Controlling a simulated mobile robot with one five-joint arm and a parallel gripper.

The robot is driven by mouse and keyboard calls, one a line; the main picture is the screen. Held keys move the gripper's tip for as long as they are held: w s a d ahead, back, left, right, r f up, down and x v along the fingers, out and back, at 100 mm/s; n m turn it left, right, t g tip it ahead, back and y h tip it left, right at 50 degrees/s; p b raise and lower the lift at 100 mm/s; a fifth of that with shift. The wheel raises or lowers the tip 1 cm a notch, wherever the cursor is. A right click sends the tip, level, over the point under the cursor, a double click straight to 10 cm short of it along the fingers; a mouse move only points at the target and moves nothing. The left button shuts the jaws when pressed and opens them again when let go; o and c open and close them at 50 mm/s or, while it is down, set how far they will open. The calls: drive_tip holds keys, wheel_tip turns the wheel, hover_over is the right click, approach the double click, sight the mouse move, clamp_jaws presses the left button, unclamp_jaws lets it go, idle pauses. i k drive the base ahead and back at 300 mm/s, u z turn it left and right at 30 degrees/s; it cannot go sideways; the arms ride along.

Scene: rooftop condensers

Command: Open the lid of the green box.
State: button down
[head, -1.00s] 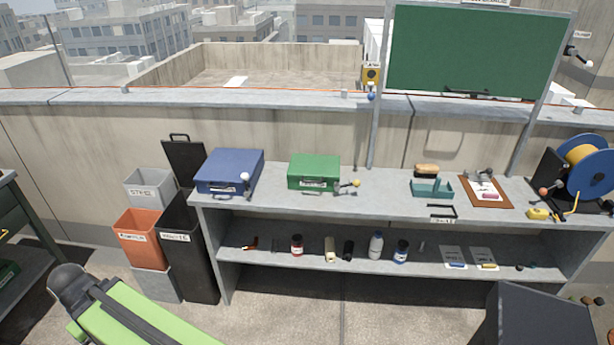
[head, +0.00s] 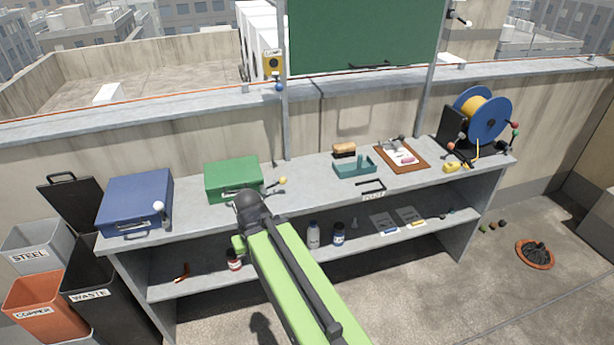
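The green box (head: 233,178) stands on the bench top, left of the middle, in the head view. Its lid is shut. A lever with a yellow ball (head: 282,181) sticks out at its right front corner. My green arm reaches up from the bottom of the view. Its dark rounded end covers a little of the box's lower front edge and label. I cannot tell whether the arm touches the box. My gripper cannot be made out.
A blue box (head: 136,202) with a white-ball lever stands left of the green box. A teal tray (head: 355,167), a clipboard (head: 402,156) and a blue cable reel (head: 482,115) stand to the right. Bins (head: 40,248) stand at left.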

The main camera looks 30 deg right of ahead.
sight(244, 171)
drive_tip(key=i, duration=0.45)
drive_tip(key=z, duration=0.25)
drive_tip(key=k, duration=0.45)
drive_tip(key=u, duration=1.05)
drive_tip(key=i, duration=0.35)
